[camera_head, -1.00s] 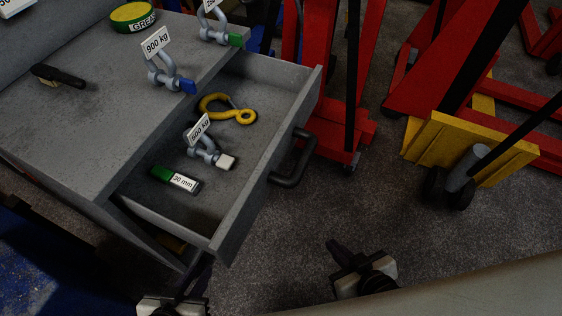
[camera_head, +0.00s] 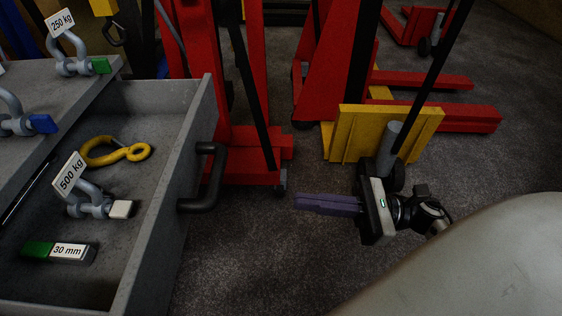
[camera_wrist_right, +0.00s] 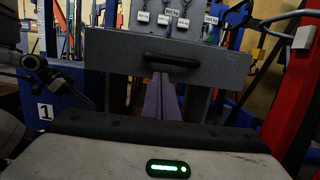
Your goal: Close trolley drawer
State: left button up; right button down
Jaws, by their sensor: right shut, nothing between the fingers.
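The grey trolley drawer (camera_head: 150,215) is pulled out at the left of the head view, with a black handle (camera_head: 206,178) on its front. My right gripper (camera_head: 298,202) is shut and empty. Its purple fingers point left towards the handle, with a gap between them in the head view. In the right wrist view the drawer front (camera_wrist_right: 215,68) faces me, and the fingers (camera_wrist_right: 161,78) line up just below the handle (camera_wrist_right: 171,60). A dark jointed part of my left arm shows at the left of that view; its jaws are not clear.
The drawer holds a yellow hook (camera_head: 115,151), a 500 kg shackle (camera_head: 95,204) and a 30 mm block (camera_head: 60,252). More shackles stand on the trolley top (camera_head: 30,150). Red jacks (camera_head: 240,150) and a yellow plate (camera_head: 375,135) stand behind.

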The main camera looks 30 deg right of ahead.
pick_arm(q)
jog(key=shift+s+a+r+p, duration=0.1)
jog(key=shift+p, duration=0.45)
pick_arm(e)
jog(key=x, duration=1.3)
